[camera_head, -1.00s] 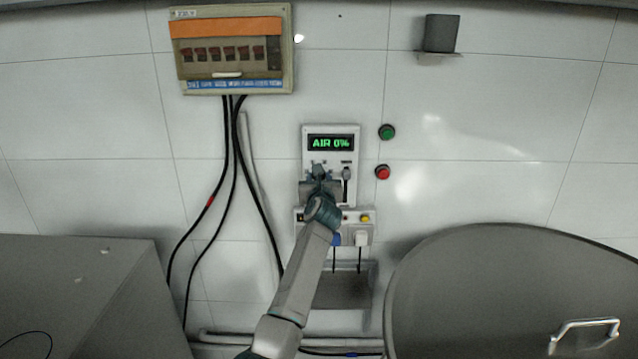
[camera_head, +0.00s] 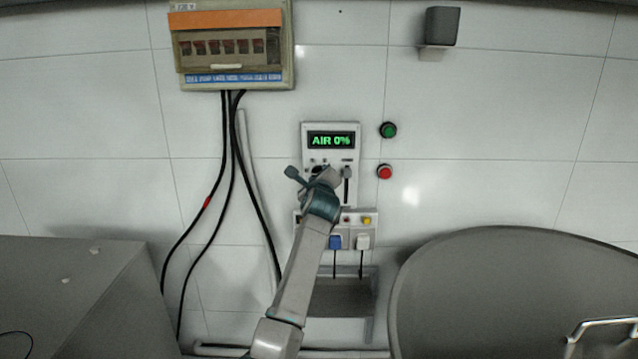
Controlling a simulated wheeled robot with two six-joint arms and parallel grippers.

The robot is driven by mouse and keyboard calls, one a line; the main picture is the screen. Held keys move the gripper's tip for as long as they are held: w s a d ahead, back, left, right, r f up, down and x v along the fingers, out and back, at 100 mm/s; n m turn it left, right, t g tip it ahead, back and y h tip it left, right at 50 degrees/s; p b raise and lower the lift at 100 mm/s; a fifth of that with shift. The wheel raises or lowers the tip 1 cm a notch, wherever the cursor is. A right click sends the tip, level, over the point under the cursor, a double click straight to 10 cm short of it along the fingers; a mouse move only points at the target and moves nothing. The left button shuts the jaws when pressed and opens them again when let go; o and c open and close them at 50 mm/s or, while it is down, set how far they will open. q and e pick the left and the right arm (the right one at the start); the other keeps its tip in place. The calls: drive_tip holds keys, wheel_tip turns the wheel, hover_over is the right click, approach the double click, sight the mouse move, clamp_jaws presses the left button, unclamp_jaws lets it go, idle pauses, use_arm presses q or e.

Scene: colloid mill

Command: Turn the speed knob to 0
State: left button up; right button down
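A white control panel (camera_head: 349,133) is on the tiled wall, with a lit display (camera_head: 331,141) reading "AIR 0%" in green. Below the display are small controls and a grey lever-like part (camera_head: 347,173) on the right. A dark round part, possibly the speed knob (camera_head: 318,169), shows partly behind my gripper; its pointer and markings cannot be made out. My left gripper (camera_head: 309,176) is at the panel's lower left, turned at a slant, with one teal finger pointing up-left past the panel edge. Its finger gap and any contact with the knob are unclear. My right gripper is out of view.
Green (camera_head: 388,130) and red (camera_head: 385,172) buttons are right of the panel. A socket strip (camera_head: 368,228) with blue and white plugs is below. A breaker box (camera_head: 287,47) with hanging black cables is upper left. A large grey rounded lid (camera_head: 500,285) fills the lower right.

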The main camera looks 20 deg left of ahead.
use_arm(q)
drive_tip(key=shift+n, duration=0.3)
drive_tip(key=o, duration=1)
drive_tip(key=b+v, duration=0.3)
drive_tip(key=v, duration=0.7)
drive_tip(key=shift+s+b, duration=0.4)
drive_tip(key=shift+d, duration=0.1)
